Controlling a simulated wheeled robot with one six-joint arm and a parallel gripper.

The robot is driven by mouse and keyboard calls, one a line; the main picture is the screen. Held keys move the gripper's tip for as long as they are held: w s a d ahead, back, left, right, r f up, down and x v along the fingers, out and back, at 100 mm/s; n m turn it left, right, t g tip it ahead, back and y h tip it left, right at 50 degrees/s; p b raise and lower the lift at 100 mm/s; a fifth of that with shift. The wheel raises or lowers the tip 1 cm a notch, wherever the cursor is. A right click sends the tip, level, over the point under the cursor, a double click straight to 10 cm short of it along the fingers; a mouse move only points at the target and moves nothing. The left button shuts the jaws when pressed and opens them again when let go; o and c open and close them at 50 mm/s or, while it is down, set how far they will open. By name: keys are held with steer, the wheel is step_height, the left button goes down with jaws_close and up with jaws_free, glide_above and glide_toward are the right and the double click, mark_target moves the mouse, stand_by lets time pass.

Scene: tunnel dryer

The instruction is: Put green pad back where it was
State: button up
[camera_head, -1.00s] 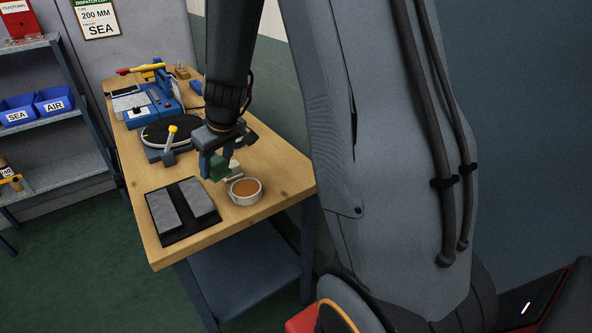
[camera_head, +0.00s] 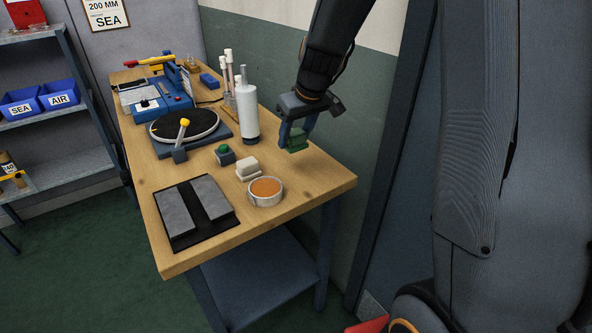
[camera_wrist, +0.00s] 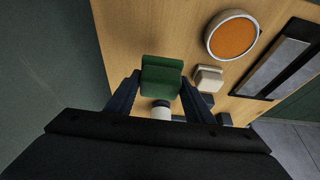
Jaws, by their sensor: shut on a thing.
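The green pad (camera_head: 296,141) is between the fingers of my gripper (camera_head: 297,128), which is shut on it. It hangs above the right edge of the wooden bench (camera_head: 318,185), near the wall. In the wrist view the green pad (camera_wrist: 161,76) sits between both fingertips, with the bench top behind it. A white block (camera_head: 248,168) and a round tin with an orange-brown fill (camera_head: 266,191) stand on the bench to the left of and below my gripper. A black tray with two grey pads (camera_head: 196,213) lies at the front left.
A white bottle (camera_head: 248,112) and thin bottles stand behind, left of my gripper. The bench's right area is bare.

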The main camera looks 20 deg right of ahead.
mark_target(292, 169)
step_height(292, 169, down, 8)
steer(key=shift+f, duration=0.15)
stand_by(0.3)
steer(key=shift+f+b, duration=0.2)
steer(key=shift+b, duration=0.15)
steer(key=o, duration=1)
steer(key=shift+r, duration=0.15)
steer(key=shift+s+r+p, duration=0.1)
steer(key=shift+r+p, duration=0.15)
steer(key=shift+p, duration=0.1)
steer(key=b+v, duration=0.1)
steer(key=v, duration=1)
steer(key=shift+d+r, duration=0.1)
steer(key=s+f+m+g, duration=0.1)
steer(key=s+f, duration=0.1)
steer(key=s, duration=0.5)
steer(key=s+a+f+m+g+h, duration=0.1)
steer(key=s+f, duration=0.2)
steer(key=s, duration=0.4)
steer(key=s+f+m+g, duration=0.1)
steer(key=s+f, duration=0.1)
steer(key=s, duration=0.5)
steer(key=shift+a+f+m+g, duration=0.25)
steer(key=shift+f+m+g, duration=0.05)
steer(key=shift+f+g, duration=0.1)
